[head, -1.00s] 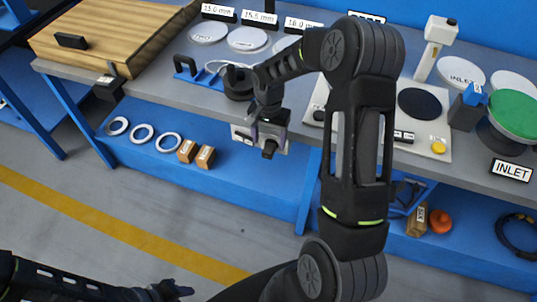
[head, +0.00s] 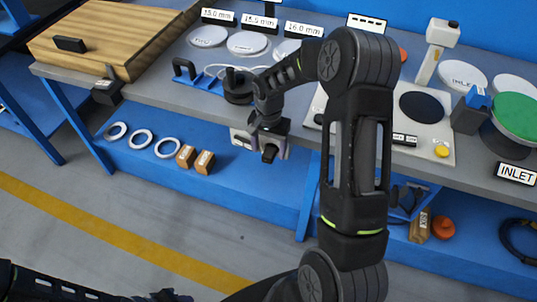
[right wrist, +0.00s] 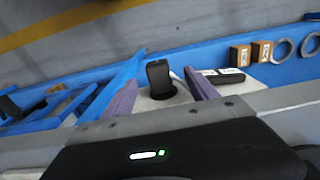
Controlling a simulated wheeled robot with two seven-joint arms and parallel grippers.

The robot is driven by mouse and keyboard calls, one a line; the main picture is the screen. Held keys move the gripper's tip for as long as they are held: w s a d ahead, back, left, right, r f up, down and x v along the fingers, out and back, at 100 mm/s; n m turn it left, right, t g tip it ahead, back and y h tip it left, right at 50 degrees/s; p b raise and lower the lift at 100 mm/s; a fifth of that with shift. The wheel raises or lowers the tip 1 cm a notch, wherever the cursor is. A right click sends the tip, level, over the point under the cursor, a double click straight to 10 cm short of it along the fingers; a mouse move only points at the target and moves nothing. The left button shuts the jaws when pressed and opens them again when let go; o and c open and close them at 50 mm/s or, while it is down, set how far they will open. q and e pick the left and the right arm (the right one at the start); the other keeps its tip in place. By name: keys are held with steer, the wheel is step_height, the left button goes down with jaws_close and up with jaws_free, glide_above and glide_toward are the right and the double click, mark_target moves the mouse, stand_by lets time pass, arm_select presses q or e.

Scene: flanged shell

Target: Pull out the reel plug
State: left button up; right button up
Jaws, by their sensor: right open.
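The black plug (head: 269,154) sits at a white socket box (head: 241,138) on the bench's front edge. In the right wrist view the plug (right wrist: 160,78) stands up from the pale face of the box. My right gripper (head: 270,141) is open, its purple-grey fingers (right wrist: 162,92) on either side of the plug. I cannot tell whether they touch it. The black reel (head: 238,86) with a pale cord stands on the bench behind the gripper. My left gripper (head: 172,296) shows only partly at the bottom edge, and its jaws are unclear.
A wooden box (head: 110,38) stands at the bench's left. A blue holder (head: 197,76) is beside the reel. A white panel with a yellow button (head: 442,151) is to the right. Rings (head: 142,139) and small boxes (head: 204,162) lie on the blue lower shelf. Floor in front is clear.

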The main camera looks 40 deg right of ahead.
mark_target(269, 152)
stand_by(0.8)
jaws_close()
stand_by(0.7)
steer(key=shift+r, duration=0.1)
stand_by(0.3)
steer(key=shift+r+p, duration=1.75)
steer(key=shift+r, duration=1.15)
